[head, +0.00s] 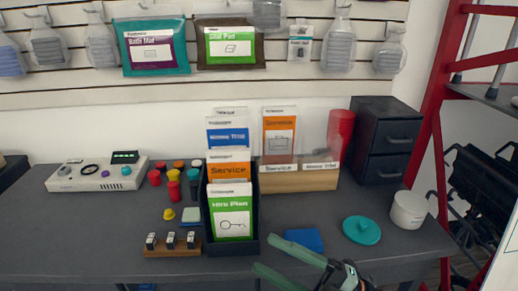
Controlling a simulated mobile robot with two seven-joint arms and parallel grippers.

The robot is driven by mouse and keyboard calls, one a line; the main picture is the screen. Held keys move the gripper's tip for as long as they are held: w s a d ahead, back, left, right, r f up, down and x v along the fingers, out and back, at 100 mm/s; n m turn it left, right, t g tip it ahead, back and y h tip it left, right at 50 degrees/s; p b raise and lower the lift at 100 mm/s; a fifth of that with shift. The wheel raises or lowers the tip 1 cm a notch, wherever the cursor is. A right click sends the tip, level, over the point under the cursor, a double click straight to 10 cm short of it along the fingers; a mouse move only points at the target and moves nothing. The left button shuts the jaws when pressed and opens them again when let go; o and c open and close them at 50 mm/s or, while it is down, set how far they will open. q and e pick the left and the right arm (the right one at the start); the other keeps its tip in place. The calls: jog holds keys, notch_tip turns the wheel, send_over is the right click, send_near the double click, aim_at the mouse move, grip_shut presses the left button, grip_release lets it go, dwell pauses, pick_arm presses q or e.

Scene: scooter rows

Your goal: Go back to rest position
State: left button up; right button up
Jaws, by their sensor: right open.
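My right gripper (262,252) comes in from the bottom edge, right of the middle, with its two green fingers apart. They point left, toward the front of the black brochure holder (235,247). Nothing shows between the fingers. A blue flat piece (307,238) lies on the dark counter (120,225) just beyond the upper finger. I cannot tell whether the finger touches the counter. My left gripper is not in view.
A teal lid (361,230) and a white cup (409,209) stand right of my gripper. A wooden key block (172,250) is at the front left. A console (98,175) and black drawers (384,140) stand further back. A red rack frame (436,120) borders the right side.

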jog(key=w+d+f+m+t+h, duration=0.4)
jog(key=d+f+m+t+h, duration=0.55)
jog(key=m, duration=0.75)
jog(key=s+d+f+m+g+h, duration=0.1)
jog(key=s+f+m+g+h, duration=0.4)
jog(key=f, duration=0.6)
jog(key=s+d+f+m+g+h, duration=0.1)
jog(key=s+f+m+g+h, duration=0.15)
jog(key=s+f, duration=0.55)
pick_arm(q)
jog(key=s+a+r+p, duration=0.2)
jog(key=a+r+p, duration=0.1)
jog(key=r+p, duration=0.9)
jog(key=p, duration=0.4)
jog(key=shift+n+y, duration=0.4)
pick_arm(e)
notch_tip(320, 180, up, 9)
jog(key=s+d, duration=0.1)
jog(key=d, duration=0.1)
jog(key=shift+s+d+f+h, duration=0.15)
jog(key=shift+d+h, duration=0.05)
jog(key=shift+h, duration=0.2)
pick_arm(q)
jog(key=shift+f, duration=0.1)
pick_arm(e)
jog(key=shift+m, duration=0.25)
